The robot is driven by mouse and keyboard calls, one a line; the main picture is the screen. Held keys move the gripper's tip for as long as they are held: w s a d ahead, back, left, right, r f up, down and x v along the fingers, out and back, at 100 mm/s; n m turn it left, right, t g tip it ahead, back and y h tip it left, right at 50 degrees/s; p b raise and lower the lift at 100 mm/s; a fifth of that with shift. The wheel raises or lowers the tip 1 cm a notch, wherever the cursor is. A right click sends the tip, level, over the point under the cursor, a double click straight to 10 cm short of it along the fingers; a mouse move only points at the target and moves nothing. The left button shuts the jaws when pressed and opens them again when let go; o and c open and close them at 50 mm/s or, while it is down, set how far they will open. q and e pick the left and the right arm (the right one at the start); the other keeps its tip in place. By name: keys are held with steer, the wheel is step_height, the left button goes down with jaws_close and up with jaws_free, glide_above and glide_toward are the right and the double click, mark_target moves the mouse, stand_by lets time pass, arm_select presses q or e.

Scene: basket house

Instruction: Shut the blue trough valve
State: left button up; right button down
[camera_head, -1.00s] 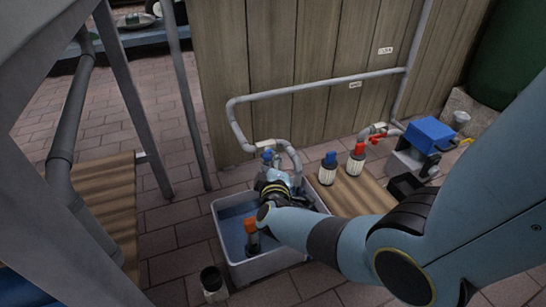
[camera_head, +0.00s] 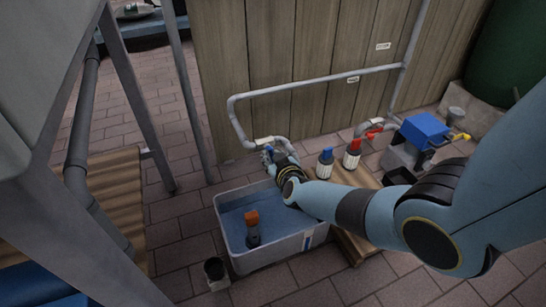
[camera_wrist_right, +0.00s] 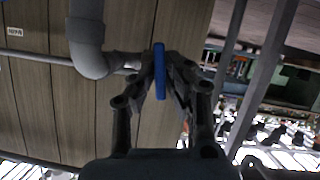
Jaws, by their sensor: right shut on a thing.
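The blue trough valve handle (camera_wrist_right: 159,72) sits between the two fingers of my right gripper (camera_wrist_right: 164,75) in the right wrist view, and the fingers are shut on it. In the head view my right gripper (camera_head: 274,158) is at the pipe end above the back edge of the trough (camera_head: 307,240), and it hides most of the valve. The white trough holds water, with an orange-topped float piece (camera_head: 252,228) standing in it. My left gripper is not in view.
A grey pipe (camera_head: 300,87) runs along the wooden wall. A blue-topped bottle (camera_head: 326,163) and a red-topped bottle (camera_head: 352,153) stand on a board at right. A blue-topped pump (camera_head: 424,128) is farther right. A small dark cup (camera_head: 214,272) stands left of the trough.

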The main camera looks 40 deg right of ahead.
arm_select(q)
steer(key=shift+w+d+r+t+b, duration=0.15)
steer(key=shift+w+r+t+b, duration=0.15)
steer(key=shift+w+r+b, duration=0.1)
arm_select(e)
steer(key=shift+s+f+m+y, duration=0.1)
steer(key=shift+m+y, duration=0.5)
steer(key=shift+m, duration=0.3)
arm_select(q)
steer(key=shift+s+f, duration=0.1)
arm_select(e)
steer(key=c, duration=1.4)
jaws_free()
steer(key=shift+o, duration=0.2)
steer(key=v, duration=1.2)
